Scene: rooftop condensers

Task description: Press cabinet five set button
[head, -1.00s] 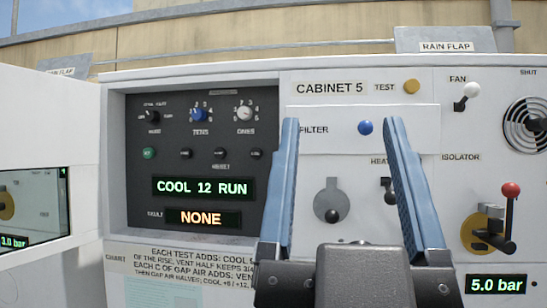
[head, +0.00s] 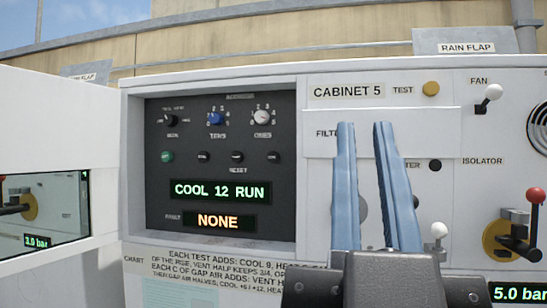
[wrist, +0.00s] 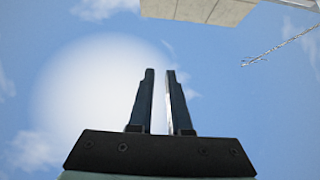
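The Cabinet 5 control panel (head: 270,217) is a dark recessed face on the white cabinet, left of my gripper in the head view. A green button (head: 167,157) sits at the left end of a row of small dark buttons; its lettering is too small to read surely. The row is above a display (head: 219,191) reading COOL 12 RUN and a fault display (head: 217,222) reading NONE. My gripper (head: 364,126) has blue fingers pointing up, a narrow gap between them and nothing held. It appears right of the panel, covering part of the FILTER area. The wrist view shows the fingers (wrist: 160,72) against sky.
Two knobs (head: 216,118) (head: 262,117) and a small selector (head: 170,120) top the panel. Right of the fingers are a yellow TEST button (head: 430,88), a white-tipped FAN lever (head: 493,92) and a red-tipped isolator handle (head: 535,196). A white door (head: 60,115) stands at left.

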